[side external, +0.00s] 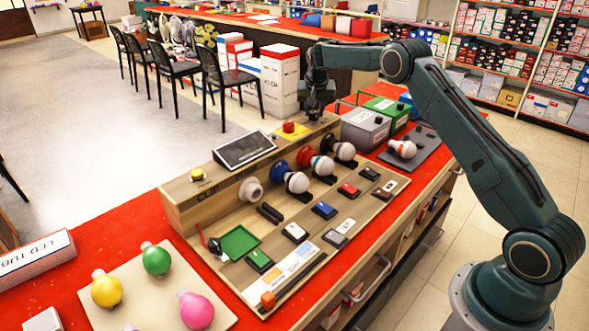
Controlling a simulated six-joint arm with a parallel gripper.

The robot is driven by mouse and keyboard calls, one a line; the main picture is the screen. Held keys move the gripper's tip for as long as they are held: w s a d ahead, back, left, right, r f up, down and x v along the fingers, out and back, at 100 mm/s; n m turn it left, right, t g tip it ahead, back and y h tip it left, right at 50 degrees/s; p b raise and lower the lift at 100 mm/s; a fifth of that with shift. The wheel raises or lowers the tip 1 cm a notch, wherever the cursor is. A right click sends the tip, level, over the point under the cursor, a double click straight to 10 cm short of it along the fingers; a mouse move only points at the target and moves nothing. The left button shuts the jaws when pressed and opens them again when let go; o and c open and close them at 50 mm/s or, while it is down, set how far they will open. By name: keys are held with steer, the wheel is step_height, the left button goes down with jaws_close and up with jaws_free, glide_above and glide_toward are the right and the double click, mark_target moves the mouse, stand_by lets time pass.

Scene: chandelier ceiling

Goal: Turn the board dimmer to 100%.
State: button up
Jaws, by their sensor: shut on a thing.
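The wooden test board (190,215) stands on the red counter, with a raised back box along its far side. My gripper (316,113) points down at the right end of that box's top. It is shut on the board dimmer's knob there, which the fingers mostly hide; its turn angle cannot be read. The display (244,149) on the box is dark, with no readable figure. Bulbs in blue (293,180), red (320,164) and black (342,150) sockets face forward; I cannot tell that any is lit.
A red button on a yellow base (289,128) sits just left of my gripper. Grey (365,130) and green (388,110) boxes with black knobs stand to the right. Several switches line the board's front. Loose coloured bulbs lie on a tray (150,285) at front left.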

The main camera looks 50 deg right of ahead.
mark_target(313, 112)
steer(key=shift+a+m+g+h, duration=0.1)
steer(key=shift+m+g+h, duration=0.25)
steer(key=shift+m, duration=0.95)
steer(key=shift+w+m+g, duration=0.1)
steer(key=shift+m+g, duration=0.35)
steer(key=shift+m, duration=0.55)
steer(key=o, duration=1)
steer(key=shift+r, duration=0.1)
steer(key=shift+v, duration=1.55)
steer(key=shift+s+a, duration=0.75)
steer(key=shift+a, duration=1.1)
steer(key=shift+s+a, duration=0.8)
steer(key=shift+a, duration=1.05)
steer(key=shift+s+a, duration=0.75)
steer(key=shift+a, duration=1.15)
